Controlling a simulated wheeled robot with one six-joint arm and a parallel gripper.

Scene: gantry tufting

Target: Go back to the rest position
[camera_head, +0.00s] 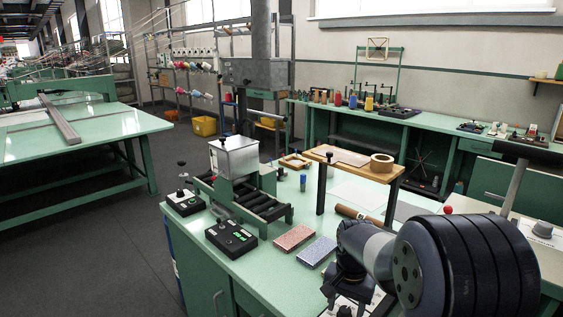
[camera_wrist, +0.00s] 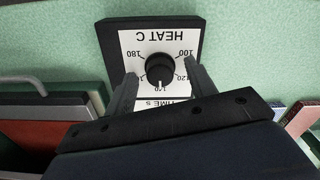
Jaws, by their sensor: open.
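My gripper (camera_wrist: 160,84) is open in the wrist view, with its two grey fingers apart. A black knob (camera_wrist: 160,68) lies between the fingers, and I cannot tell whether they touch it. The knob sits on a black box with a white face (camera_wrist: 140,42) marked "HEAT C", with a "TIME s" scale partly hidden by my gripper. In the head view my arm reaches from the right foreground down to the near edge of the green table (camera_head: 270,262). My fingers are not clear there.
A roller machine (camera_head: 250,203) stands on the table, with a black control box (camera_head: 231,237) before it. Red (camera_head: 294,237) and blue (camera_head: 318,251) patterned blocks lie close to my arm. A raised wooden shelf (camera_head: 340,155) holds a tape roll (camera_head: 382,162). Floor at left is clear.

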